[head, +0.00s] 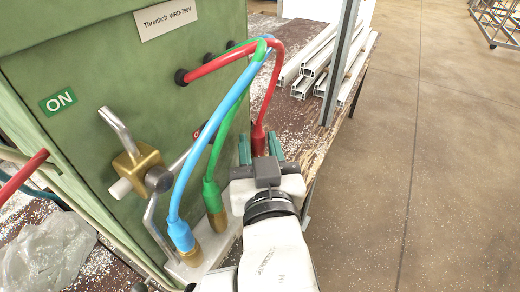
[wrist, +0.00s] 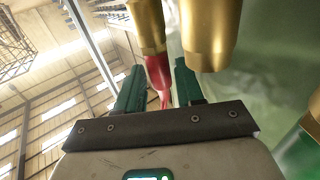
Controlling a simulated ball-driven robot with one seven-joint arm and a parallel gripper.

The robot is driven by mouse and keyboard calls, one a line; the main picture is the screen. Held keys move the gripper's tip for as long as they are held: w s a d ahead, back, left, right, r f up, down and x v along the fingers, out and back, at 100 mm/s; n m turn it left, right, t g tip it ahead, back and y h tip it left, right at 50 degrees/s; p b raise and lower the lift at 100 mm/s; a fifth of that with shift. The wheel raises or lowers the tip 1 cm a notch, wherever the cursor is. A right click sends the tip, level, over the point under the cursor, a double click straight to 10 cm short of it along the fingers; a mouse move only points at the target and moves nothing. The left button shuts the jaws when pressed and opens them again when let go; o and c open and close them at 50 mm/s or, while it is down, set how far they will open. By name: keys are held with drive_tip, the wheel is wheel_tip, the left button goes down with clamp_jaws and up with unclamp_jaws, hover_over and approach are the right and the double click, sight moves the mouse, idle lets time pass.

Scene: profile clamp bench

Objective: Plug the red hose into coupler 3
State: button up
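The red hose (head: 272,95) runs from a port on the green cabinet over the blue and green hoses and down to my gripper (head: 261,149). My gripper's teal fingers are shut on the hose's red end collar. In the wrist view the collar (wrist: 158,72) sits between the fingers (wrist: 160,85), with its brass end (wrist: 147,25) beyond. A bare brass fitting (wrist: 210,35) stands beside it, apart; I cannot read its number. The blue hose (head: 182,190) and green hose (head: 212,185) end in brass couplers on a grey plate (head: 200,262). My gripper hides the plate's right part in the head view.
A brass valve (head: 138,163) with a bent metal lever stands on the cabinet (head: 90,70), left of the hoses. Pale profiles (head: 318,55) lie on the bench behind, near a grey upright post (head: 340,60). A plastic bag (head: 45,258) lies lower left. Open floor is at right.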

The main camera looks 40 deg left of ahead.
sight(260, 129)
clamp_jaws()
idle(0.6)
drive_tip(key=shift+r+p, duration=0.75)
drive_tip(key=shift+r, duration=0.1)
idle(1.8)
drive_tip(key=shift+r+p, duration=0.3)
drive_tip(key=shift+r, duration=0.05)
drive_tip(key=shift+r+p, duration=0.8)
drive_tip(key=shift+r, duration=0.1)
drive_tip(key=w+d+p, duration=0.2)
drive_tip(key=d, duration=0.5)
drive_tip(key=shift+d, duration=0.35)
idle(1.1)
drive_tip(key=shift+s, duration=0.1)
